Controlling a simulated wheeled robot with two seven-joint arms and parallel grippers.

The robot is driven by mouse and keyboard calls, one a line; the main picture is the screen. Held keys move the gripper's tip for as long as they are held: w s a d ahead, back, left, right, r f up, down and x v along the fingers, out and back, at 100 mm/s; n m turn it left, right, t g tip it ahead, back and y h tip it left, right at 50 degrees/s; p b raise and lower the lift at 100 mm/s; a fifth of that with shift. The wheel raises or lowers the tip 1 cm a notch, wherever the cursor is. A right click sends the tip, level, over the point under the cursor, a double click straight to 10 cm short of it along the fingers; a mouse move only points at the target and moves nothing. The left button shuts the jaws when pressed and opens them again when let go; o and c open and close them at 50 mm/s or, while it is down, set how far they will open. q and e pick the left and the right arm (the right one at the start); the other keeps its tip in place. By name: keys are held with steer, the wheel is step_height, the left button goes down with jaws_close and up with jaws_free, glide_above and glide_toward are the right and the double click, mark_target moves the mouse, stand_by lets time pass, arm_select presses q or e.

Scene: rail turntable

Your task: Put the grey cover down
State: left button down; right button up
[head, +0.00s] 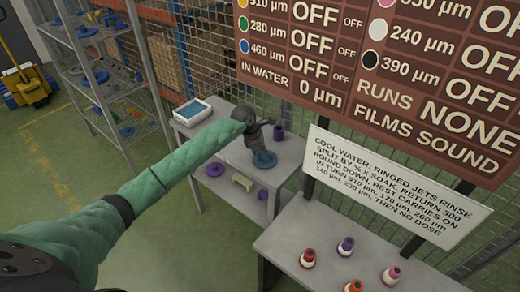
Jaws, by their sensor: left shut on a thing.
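My left arm reaches in from the lower left to the grey table (283,170) by the mesh fence. My left gripper (257,148) is shut over this table, its fingers pointing down. It holds a dark grey thing, taken to be the grey cover, whose outline I cannot clearly separate from the dark fingers. A blue round base (264,160) shows right below the gripper on the table top. I cannot tell whether the held thing touches it. My right gripper is not in view.
A white tray with blue inside (193,111) and a purple spool (279,131) flank the gripper. The lower shelf holds a purple ring (215,170) and a beige stand (243,182). A nearer table (310,225) carries several coloured cones. A sign (395,185) stands behind it.

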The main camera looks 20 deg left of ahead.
arm_select(q)
steer(key=shift+w+a+f, duration=0.15)
steer(key=shift+w+f, duration=0.05)
steer(key=shift+w, duration=0.05)
steer(key=shift+s+d+r, duration=0.2)
steer(key=shift+d+r, duration=0.05)
steer(key=shift+d, duration=0.05)
steer(key=shift+a+f, duration=0.1)
steer(key=shift+f, duration=0.05)
steer(key=c, duration=1.2)
jaws_free()
steer(key=shift+w+a, duration=0.1)
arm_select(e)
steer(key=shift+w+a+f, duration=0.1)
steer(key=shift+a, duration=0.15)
arm_select(q)
steer(key=shift+a+r+b, duration=0.15)
steer(key=shift+r+b, duration=0.15)
steer(key=shift+r, duration=0.15)
steer(key=b+v, duration=0.3)
steer(key=v, duration=0.8)
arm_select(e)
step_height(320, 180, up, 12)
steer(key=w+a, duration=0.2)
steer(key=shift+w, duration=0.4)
